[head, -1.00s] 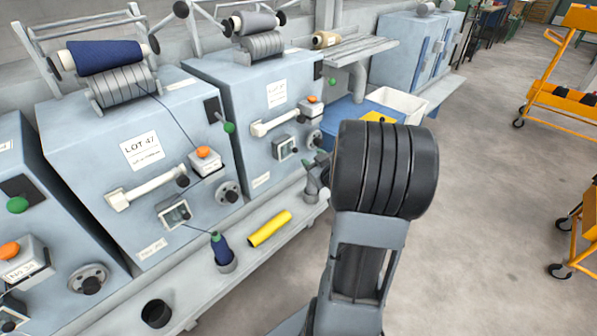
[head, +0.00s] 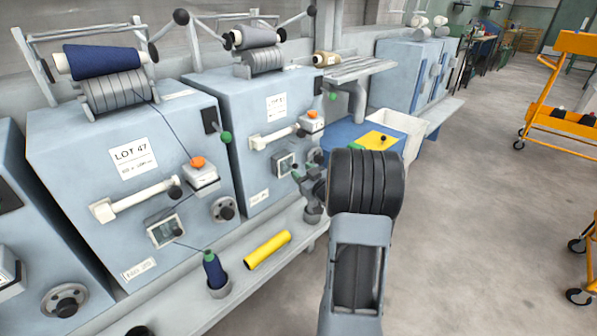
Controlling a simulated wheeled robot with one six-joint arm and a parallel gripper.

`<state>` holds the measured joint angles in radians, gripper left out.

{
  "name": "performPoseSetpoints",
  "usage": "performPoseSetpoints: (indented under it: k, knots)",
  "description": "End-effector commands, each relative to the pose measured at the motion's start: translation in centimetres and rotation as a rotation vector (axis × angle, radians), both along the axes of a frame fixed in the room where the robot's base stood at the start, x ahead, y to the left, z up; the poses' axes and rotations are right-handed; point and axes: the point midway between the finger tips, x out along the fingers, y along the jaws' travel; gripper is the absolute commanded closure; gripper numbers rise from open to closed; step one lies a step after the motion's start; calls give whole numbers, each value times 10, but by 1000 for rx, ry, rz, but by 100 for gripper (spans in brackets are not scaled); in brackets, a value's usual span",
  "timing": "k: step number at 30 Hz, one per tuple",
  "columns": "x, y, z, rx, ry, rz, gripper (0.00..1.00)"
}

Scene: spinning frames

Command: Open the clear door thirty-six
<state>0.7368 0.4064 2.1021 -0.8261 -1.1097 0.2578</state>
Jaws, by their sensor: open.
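Two grey-blue machine boxes face me. The nearer has a LOT 47 sheet (head: 133,158), a white handle bar (head: 137,199) and a small framed window (head: 166,230); its lower plate seems to read No 35. The farther box (head: 235,120) has a similar handle (head: 274,138) and a small clear framed window (head: 285,164), which looks shut. Its lower plate (head: 258,198) is too small to read.
A grey ledge below the boxes holds a blue thread cone (head: 214,269) in a cup and a yellow tube (head: 267,250). A blue-and-yellow surface (head: 378,141) and a white bin (head: 405,133) stand beyond my wrist. Orange carts (head: 565,110) stand right, with open floor between.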

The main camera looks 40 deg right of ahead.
Motion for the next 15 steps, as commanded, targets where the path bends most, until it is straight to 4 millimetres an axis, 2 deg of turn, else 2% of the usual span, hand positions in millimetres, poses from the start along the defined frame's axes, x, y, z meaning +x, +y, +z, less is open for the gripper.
performPoseSetpoints:
  k: [6,15]
  knots:
    - [22,0,-1,-1,-1,1,54]
    - [28,-1,0,-1,1,0,54]
